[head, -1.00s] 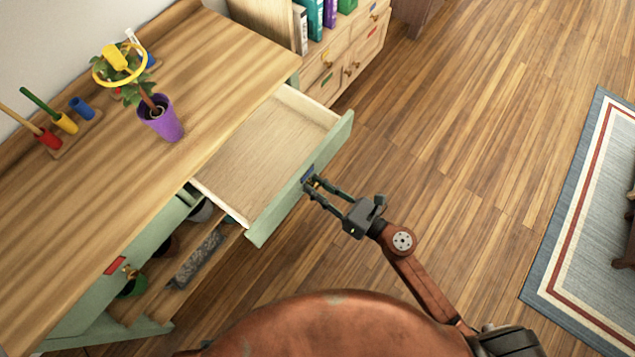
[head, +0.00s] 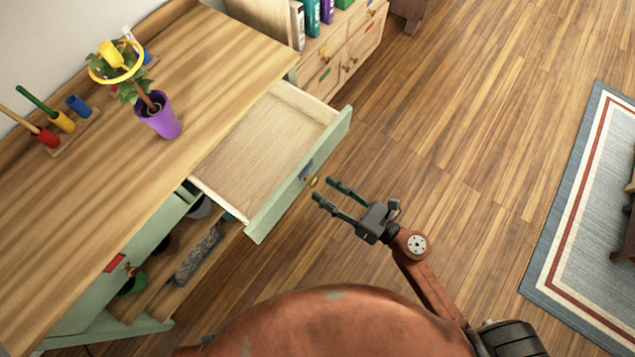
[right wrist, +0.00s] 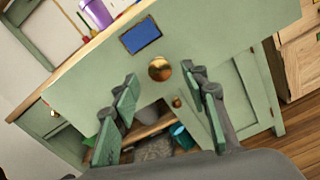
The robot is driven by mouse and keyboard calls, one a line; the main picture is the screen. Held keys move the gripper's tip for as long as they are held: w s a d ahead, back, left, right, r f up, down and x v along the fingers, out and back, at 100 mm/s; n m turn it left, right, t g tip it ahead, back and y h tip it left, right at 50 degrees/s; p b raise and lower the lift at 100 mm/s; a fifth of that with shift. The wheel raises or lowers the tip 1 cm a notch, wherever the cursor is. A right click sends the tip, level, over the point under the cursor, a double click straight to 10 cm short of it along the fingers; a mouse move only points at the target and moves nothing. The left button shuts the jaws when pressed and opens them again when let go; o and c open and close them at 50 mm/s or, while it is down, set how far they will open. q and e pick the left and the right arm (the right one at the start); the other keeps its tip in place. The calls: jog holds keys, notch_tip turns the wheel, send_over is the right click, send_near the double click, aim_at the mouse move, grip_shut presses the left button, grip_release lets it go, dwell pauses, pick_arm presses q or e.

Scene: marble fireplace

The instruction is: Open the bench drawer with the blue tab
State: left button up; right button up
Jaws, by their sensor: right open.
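The bench drawer (head: 268,160) is pulled well out from under the wooden bench top, and its inside is empty. Its green front carries a blue tab (right wrist: 142,36) and a round brass knob (right wrist: 160,69); in the head view the knob (head: 313,182) sits beside the tab (head: 306,171). My right gripper (head: 323,189) is open and empty, its fingers just off the drawer front. In the right wrist view the open fingers (right wrist: 167,105) are spread below the knob, not touching it. My left gripper is not in view.
The bench top (head: 60,200) holds a purple potted plant (head: 158,115) with a yellow ring around it. A red-tabbed front (head: 115,262) and an open lower shelf are at left. A bookcase with small drawers (head: 350,55) stands behind.

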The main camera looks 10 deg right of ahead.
jog(key=v, duration=0.8)
dwell(0.4)
